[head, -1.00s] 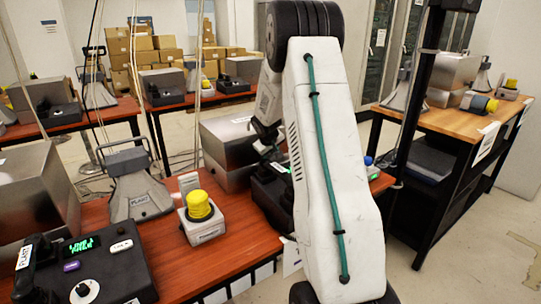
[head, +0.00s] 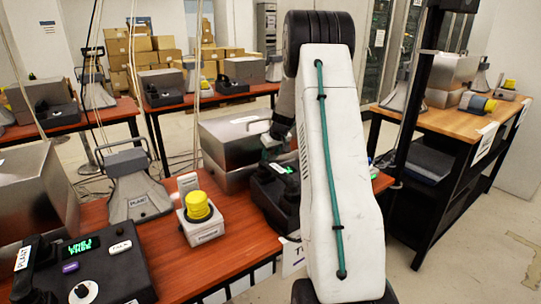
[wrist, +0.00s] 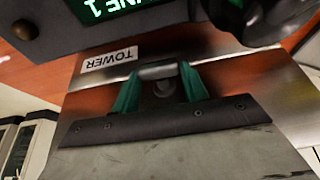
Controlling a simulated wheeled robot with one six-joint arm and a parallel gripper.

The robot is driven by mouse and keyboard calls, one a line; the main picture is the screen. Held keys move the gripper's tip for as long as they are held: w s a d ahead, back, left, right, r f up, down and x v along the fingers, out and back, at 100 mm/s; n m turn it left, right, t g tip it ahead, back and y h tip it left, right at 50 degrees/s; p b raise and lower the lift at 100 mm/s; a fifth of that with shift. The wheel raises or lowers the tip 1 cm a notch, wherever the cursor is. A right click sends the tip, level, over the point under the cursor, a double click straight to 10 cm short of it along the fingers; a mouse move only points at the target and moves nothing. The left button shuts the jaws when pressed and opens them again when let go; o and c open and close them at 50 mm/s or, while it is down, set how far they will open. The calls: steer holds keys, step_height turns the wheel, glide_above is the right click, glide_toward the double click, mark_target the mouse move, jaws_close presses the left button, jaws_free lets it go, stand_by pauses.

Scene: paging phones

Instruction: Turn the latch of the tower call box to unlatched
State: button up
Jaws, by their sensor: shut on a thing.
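The tower call box is a shiny steel box (head: 228,147) behind a dark phone console (head: 268,192) on the red-brown table in the head view. In the wrist view a TOWER label (wrist: 108,57) reads upside down on its steel face. My gripper (wrist: 159,80) has its two green fingers on either side of a small pale metal latch (wrist: 160,71) and is shut on it. The latch's exact angle is hard to tell. In the head view my gripper (head: 270,152) is partly seen at the box's right end, and my white arm hides much beyond it.
A yellow-topped beacon (head: 198,207) and a grey PLANT horn (head: 139,190) stand left of the tower box. A PLANT phone console (head: 95,262) is at the front left. In the wrist view a green display (wrist: 108,8) and dark phone parts lie close by.

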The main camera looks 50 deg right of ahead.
steer(key=o, duration=1)
steer(key=shift+s+d, duration=0.1)
steer(key=shift+r, duration=0.1)
steer(key=v, duration=0.7)
steer(key=shift+s+r, duration=0.15)
steer(key=shift+r, duration=0.1)
